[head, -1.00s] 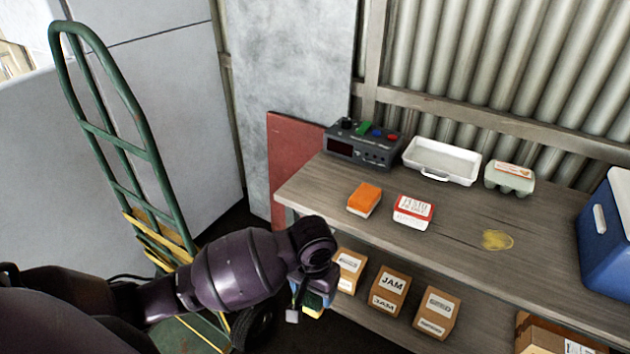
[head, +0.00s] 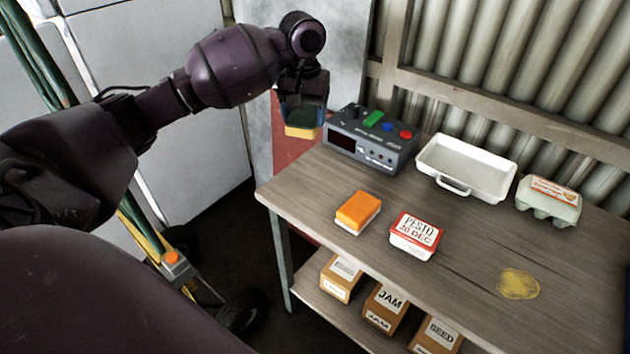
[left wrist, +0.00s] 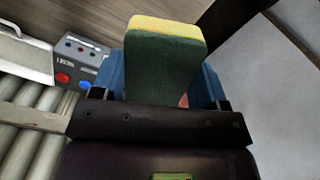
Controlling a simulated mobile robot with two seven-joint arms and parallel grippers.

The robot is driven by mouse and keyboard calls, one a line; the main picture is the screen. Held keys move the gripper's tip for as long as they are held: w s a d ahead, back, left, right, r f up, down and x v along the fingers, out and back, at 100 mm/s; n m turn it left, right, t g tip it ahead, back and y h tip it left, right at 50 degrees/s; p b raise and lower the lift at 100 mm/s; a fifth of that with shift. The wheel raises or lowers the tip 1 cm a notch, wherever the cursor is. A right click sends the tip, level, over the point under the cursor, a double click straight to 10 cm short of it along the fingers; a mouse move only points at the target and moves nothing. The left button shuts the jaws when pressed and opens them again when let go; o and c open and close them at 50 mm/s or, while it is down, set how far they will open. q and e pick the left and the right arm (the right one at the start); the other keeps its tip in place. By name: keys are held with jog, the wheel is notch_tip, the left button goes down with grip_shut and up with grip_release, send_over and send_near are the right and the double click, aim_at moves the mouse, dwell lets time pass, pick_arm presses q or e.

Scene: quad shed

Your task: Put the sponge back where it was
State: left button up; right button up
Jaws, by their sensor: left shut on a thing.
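A sponge (head: 302,131), yellow with a dark green scouring side, hangs in my left gripper (head: 302,108) above the left back end of the workbench (head: 300,182), beside the grey control box. In the left wrist view the sponge (left wrist: 165,62) sits between the two blue fingers of my left gripper (left wrist: 165,88), which is shut on it. A second block, orange on top and white below (head: 357,212), lies on the bench left of the pesto tub. A yellow stain (head: 518,284) marks the bench at the right. My right gripper is not in view.
The grey control box (head: 370,140) with coloured buttons stands at the bench's back left. A white tray (head: 466,168), an egg carton (head: 548,199) and a pesto tub (head: 415,236) stand on the bench. Several cartons (head: 385,305) fill the lower shelf. The bench's left front corner is clear.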

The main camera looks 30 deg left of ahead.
pick_arm(q)
jog(key=shift+w+a, duration=0.15)
jog(key=shift+w, duration=0.05)
notch_tip(320, 180, down, 7)
jog(key=b, duration=0.4)
send_over(306, 189)
notch_tip(306, 189, down, 6)
jog(key=shift+s+f, duration=0.1)
jog(key=shift+f, duration=0.5)
notch_tip(306, 189, down, 6)
jog(key=shift+r+b, duration=0.25)
jog(key=shift+b, duration=0.45)
jog(key=shift+r, duration=0.15)
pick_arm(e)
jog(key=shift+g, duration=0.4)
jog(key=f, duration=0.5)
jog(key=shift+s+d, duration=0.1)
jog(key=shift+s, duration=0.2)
pick_arm(q)
jog(key=o, duration=0.8)
jog(key=shift+o, duration=0.2)
